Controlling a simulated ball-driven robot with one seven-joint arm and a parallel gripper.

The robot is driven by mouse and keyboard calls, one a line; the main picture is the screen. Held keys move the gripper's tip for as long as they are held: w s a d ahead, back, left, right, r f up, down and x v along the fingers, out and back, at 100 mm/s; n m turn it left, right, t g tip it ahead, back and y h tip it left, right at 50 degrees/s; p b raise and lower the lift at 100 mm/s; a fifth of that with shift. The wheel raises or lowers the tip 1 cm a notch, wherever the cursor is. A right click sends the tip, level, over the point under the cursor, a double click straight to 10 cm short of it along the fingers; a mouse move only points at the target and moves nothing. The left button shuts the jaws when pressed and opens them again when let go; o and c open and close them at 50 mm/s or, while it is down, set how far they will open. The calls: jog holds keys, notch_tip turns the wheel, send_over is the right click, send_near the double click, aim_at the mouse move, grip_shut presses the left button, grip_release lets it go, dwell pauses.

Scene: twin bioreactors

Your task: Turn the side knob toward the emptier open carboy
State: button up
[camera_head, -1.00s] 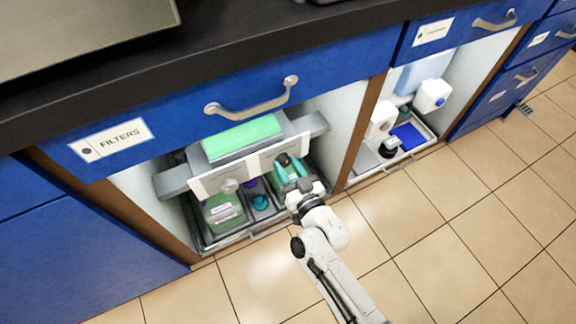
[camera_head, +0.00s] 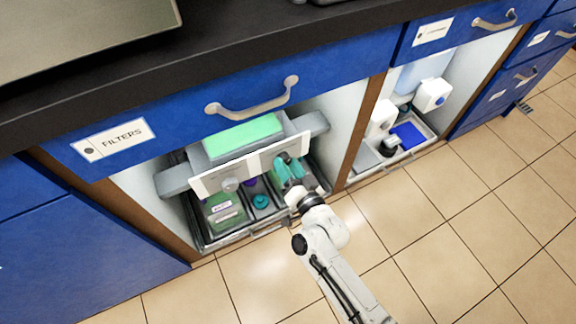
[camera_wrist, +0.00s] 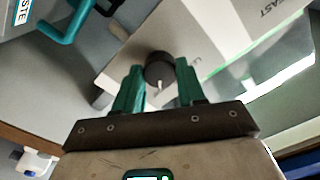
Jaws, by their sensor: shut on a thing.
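A black round knob (camera_wrist: 159,68) with a white pointer mark stands on the pale panel in the wrist view. It also shows at the right part of the white panel in the head view (camera_head: 284,157). My gripper (camera_wrist: 158,80) has its teal fingers at either side of the knob and is shut on it; it also shows in the head view (camera_head: 287,166). A grey round knob (camera_head: 230,184) is on the panel's left part. A carboy with green content (camera_head: 223,216) stands below it. My gripper and arm partly hide what is below the right part.
The carboys stand in a grey tray (camera_head: 205,244) inside the open cabinet. A teal cap (camera_head: 260,201) shows in the middle. A drawer handle (camera_head: 252,106) juts out above. A brown post (camera_head: 367,128) divides this bay from the right one. The tiled floor in front is clear.

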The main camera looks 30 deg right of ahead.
jog(key=o, duration=1.1)
jog(key=shift+c, duration=0.2)
jog(key=s+p, duration=0.1)
jog(key=s, duration=1)
jog(key=shift+w, duration=0.1)
